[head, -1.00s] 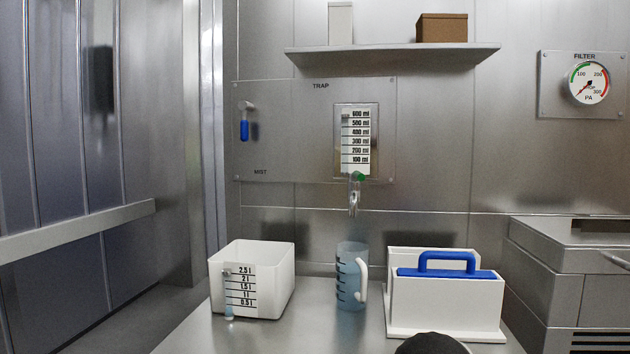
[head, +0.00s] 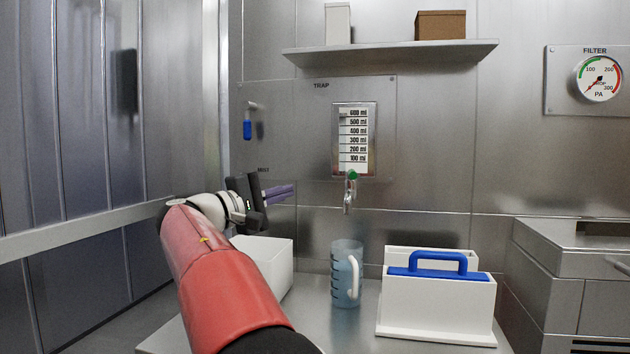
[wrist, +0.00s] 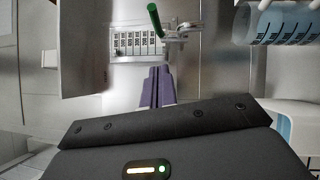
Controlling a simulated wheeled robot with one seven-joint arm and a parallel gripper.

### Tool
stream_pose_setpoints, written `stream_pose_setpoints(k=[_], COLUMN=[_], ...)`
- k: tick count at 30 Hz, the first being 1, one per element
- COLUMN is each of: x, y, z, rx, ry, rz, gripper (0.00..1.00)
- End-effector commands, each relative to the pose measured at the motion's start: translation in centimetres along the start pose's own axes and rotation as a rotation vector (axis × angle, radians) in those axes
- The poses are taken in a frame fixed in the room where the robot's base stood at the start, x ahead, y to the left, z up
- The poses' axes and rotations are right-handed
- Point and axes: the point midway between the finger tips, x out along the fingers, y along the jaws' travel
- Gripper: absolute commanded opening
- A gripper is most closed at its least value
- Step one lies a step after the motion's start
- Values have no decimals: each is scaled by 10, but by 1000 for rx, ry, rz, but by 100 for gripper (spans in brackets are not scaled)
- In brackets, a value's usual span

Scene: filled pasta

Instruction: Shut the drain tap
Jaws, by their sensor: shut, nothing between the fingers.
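The drain tap (head: 350,188) sits under the trap's sight glass (head: 355,138) on the back wall. Its green handle end (head: 353,175) points toward the head camera. In the wrist view the green lever (wrist: 154,18) sticks out beside the metal tap body (wrist: 182,32). I cannot tell the valve's exact position; no stream shows under the spout. My gripper (head: 290,190) is left of the tap, apart from it, with its purple fingers pointing right. In the wrist view the fingers (wrist: 157,86) are together and empty, with the lever beyond their tips. A bluish jug (head: 345,275) stands below the spout.
A white bin (head: 270,262) stands left on the bench, partly hidden by my arm. A white caddy (head: 436,308) with a blue handle stands right of the jug. A blue-handled lever (head: 247,129) hangs on the panel's left. A shelf (head: 390,54) is above.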

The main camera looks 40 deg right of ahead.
Motion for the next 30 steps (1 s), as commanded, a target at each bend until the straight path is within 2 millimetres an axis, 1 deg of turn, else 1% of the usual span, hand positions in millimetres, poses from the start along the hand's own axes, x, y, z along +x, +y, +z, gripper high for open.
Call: stream_pose_setpoints(k=[8,11,13,17,24,27,30], x=[0,4,11,33,86,105,115], y=[0,0,0,1,1,1,0], z=[0,0,0,1,1,1,15], rx=[0,0,0,-1,-1,0,1], ry=[0,-1,-2,-3,-4,-3,-2], rz=[0,-1,-1,-1,-2,-2,-3], gripper=[0,0,0,0,0,0,0])
